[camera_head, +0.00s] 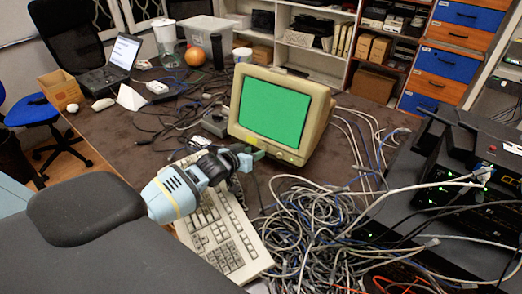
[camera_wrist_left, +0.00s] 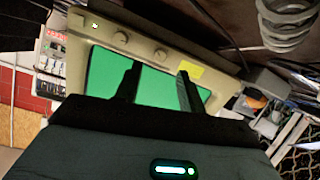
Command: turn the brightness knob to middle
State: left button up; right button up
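A beige CRT monitor (camera_head: 318,110) with a plain green screen (camera_head: 272,112) stands on the desk. In the left wrist view the monitor's bezel (camera_wrist_left: 218,70) appears upside down. Two round knobs, one at left (camera_wrist_left: 120,38) and one nearer the middle (camera_wrist_left: 160,53), sit on it beside a yellow label (camera_wrist_left: 192,70). I cannot tell which is the brightness knob, nor read its setting. My left gripper (camera_head: 252,156) is in front of the monitor's lower edge. In the wrist view its two fingers (camera_wrist_left: 159,72) are apart with nothing between them, overlapping the screen. My right gripper is not visible.
A keyboard (camera_head: 222,232) lies below my left arm. A large cable tangle (camera_head: 315,225) covers the desk to its right, beside black network equipment (camera_head: 460,170). A laptop (camera_head: 112,62), an orange ball (camera_head: 195,56) and a clear bin (camera_head: 212,32) stand farther back.

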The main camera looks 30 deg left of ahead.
aim_at(263, 148)
pick_arm(q)
jog(key=x, duration=0.3)
jog(key=shift+w+f+b, duration=0.15)
jog(key=shift+f+b, duration=0.1)
jog(key=shift+b, duration=0.1)
jog(key=shift+w+f, duration=0.15)
jog(key=shift+w, duration=0.55)
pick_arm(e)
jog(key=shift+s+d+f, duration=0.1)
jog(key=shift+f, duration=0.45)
pick_arm(q)
jog(key=shift+c, duration=0.4)
jog(key=c, duration=0.7)
grip_shut()
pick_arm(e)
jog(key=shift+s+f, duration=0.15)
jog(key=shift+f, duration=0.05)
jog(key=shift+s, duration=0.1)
